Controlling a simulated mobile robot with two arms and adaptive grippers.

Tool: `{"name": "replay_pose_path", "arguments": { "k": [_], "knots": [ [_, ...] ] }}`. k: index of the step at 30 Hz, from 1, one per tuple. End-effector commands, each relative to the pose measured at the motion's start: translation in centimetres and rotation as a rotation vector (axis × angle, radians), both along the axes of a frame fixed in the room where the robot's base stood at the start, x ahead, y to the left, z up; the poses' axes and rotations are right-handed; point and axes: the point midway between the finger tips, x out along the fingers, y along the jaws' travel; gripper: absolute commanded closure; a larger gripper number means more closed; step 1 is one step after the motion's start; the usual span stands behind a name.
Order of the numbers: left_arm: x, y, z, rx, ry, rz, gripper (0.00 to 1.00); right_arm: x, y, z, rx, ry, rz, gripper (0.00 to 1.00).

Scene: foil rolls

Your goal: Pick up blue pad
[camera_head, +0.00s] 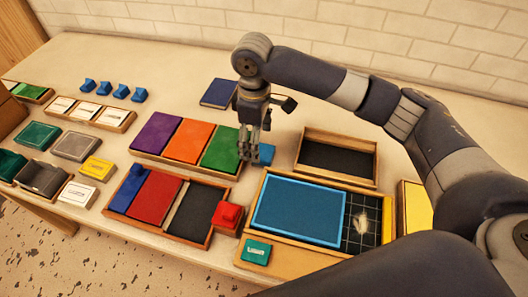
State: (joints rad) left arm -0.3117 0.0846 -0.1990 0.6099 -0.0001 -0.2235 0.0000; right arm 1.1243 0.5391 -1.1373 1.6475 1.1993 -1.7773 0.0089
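Several blue items could be the blue pad. A dark blue flat pad (219,93) lies on the table behind my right gripper. A large light blue panel (300,210) lies in a wooden tray at the front right. A small blue block (266,154) sits just right of the fingertips. My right gripper (249,152) comes in from the right and points down, between the green pad (221,148) and the small blue block. Its fingers are small and dark, so I cannot tell whether they are open or touching anything. My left gripper is out of view.
A wooden tray (136,149) holds purple, orange and green pads. In front are a red block (228,216) and a tray with blue and red pads. An empty-looking dark tray (337,157) stands right. Small blue blocks (121,91) stand at the back left.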

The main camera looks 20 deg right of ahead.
Motion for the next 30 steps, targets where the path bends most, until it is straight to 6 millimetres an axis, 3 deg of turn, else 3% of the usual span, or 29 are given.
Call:
{"name": "replay_pose_path", "arguments": {
  "k": [5, 13, 22, 28, 30],
  "knots": [
    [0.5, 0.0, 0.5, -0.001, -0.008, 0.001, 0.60, 0.1, -0.2, -1.3, -0.002, 0.003, -0.001, 0.23],
    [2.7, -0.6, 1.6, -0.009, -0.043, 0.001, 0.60, 0.5, -0.4, -5.1, -0.002, 0.002, 0.000, 0.23],
    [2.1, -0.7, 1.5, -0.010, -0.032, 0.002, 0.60, 0.5, -0.4, -5.8, -0.002, -0.001, 0.001, 0.23],
    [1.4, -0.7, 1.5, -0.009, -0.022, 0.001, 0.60, 0.5, -0.4, -5.7, -0.001, 0.000, 0.001, 0.66],
    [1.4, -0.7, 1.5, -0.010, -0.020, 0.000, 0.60, 0.5, -0.4, -5.7, -0.001, 0.000, 0.001, 0.71]
  ]
}}
